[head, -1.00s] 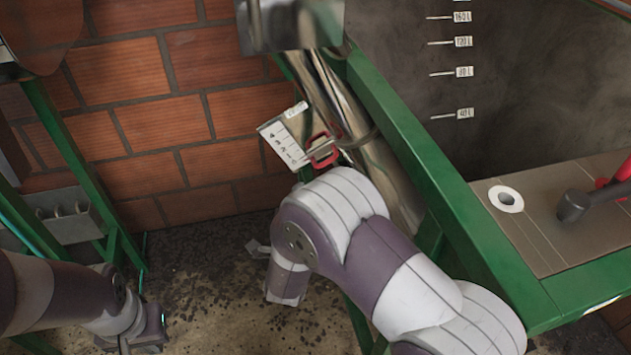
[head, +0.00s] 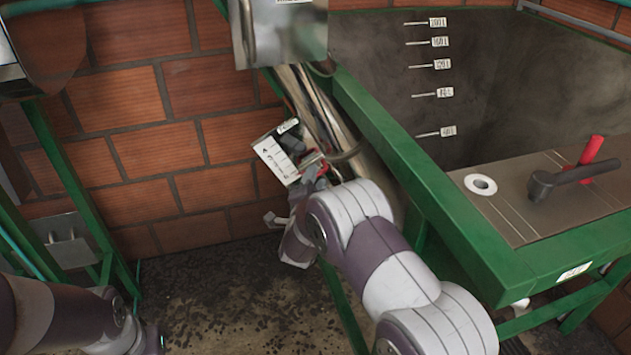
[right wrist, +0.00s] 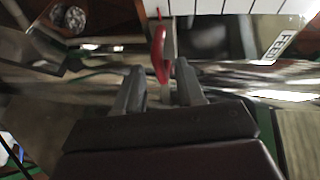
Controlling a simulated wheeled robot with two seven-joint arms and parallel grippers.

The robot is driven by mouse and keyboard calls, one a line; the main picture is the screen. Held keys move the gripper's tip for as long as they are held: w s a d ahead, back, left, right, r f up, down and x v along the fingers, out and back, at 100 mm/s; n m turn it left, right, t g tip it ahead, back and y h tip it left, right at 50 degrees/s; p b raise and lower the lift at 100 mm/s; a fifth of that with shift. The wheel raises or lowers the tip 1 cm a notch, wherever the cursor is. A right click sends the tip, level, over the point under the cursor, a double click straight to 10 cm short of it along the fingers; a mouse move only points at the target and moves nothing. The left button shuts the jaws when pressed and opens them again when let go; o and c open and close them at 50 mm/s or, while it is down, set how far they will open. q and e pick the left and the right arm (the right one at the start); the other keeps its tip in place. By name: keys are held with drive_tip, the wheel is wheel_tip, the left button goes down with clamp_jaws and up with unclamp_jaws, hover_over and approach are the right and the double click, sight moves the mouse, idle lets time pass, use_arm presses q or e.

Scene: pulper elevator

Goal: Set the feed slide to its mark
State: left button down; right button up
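The white feed scale plate (head: 272,160) with tick marks stands beside the shiny inclined tube. The slide's red handle (head: 312,158) is at the plate's right edge, partly covered by my right gripper (head: 303,160). In the right wrist view the red handle (right wrist: 160,52) stands upright between the two fingertips of my right gripper (right wrist: 159,78), which are open with gaps at their sides. The scale plate (right wrist: 225,6) crosses the top there, with a "FEED" label. The slide's pointer reading is not legible. My left gripper (head: 152,340) is at the lower left, mostly cut off or hidden.
The shiny tube (head: 318,110) and green frame (head: 420,165) lie close to my right arm. A grey box (head: 285,35) is above. The tank with level marks (head: 470,80) and a panel with a black lever (head: 570,178) are at right. A brick wall (head: 170,150) stands behind.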

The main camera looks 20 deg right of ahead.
clamp_jaws()
drive_tip(key=shift+a+r+p, duration=0.2)
drive_tip(key=shift+a+r, duration=0.1)
drive_tip(key=shift+r, duration=0.3)
drive_tip(key=shift+a+r+p, duration=0.2)
drive_tip(key=shift+a+r, duration=0.1)
drive_tip(key=shift+r, duration=0.3)
drive_tip(key=shift+o, duration=0.3)
unclamp_jaws()
drive_tip(key=shift+f, duration=0.1)
drive_tip(key=shift+s, duration=0.1)
drive_tip(key=v, duration=1.2)
drive_tip(key=shift+s+a, duration=0.2)
drive_tip(key=shift+s, duration=0.1)
